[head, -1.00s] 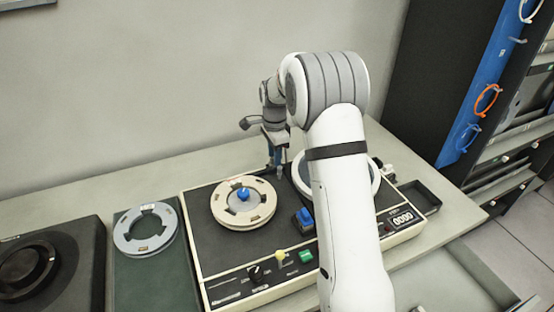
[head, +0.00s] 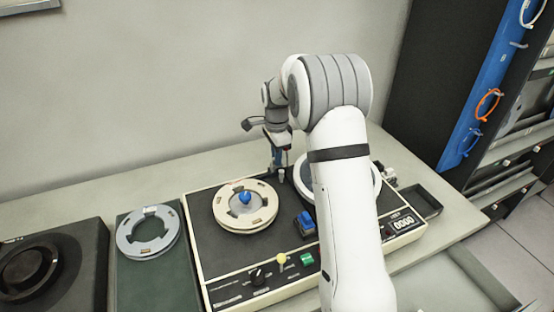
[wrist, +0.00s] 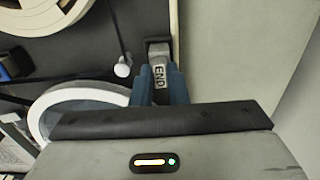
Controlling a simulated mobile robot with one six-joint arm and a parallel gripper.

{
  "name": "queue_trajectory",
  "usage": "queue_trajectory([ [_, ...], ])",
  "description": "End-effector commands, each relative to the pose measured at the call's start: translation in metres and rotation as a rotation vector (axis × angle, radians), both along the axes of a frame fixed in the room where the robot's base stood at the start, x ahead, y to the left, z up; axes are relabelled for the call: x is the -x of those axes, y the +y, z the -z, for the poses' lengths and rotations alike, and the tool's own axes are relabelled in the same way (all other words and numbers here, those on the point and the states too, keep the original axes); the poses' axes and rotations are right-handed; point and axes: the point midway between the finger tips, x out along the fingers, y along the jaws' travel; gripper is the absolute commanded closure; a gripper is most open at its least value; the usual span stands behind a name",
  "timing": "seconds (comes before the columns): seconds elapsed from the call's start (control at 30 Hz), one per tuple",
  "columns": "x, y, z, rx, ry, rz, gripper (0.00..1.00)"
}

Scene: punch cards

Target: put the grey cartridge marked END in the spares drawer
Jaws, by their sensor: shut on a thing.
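The grey cartridge marked END (wrist: 159,52) is between the blue fingers of my gripper (wrist: 162,85) in the wrist view. Its label faces the camera. My gripper also shows in the head view (head: 277,160), shut and pointing down at the back edge of the reel machine (head: 230,275). I cannot tell whether the cartridge still touches the machine. An open drawer (head: 470,285) shows in part at the front right, below the tabletop. I see no label on it, and my arm hides part of it.
A grey ring (head: 130,244) lies left. A rack stands right.

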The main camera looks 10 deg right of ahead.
Motion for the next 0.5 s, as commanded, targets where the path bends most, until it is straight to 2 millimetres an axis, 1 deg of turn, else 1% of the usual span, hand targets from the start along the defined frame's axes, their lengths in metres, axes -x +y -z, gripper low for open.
queue_trajectory([
  [0.03,0.0,0.0,-0.005,0.0,-0.001,0.0,1.0],
  [0.5,0.0,0.0,-0.029,0.0,-0.001,0.0,1.0],
])
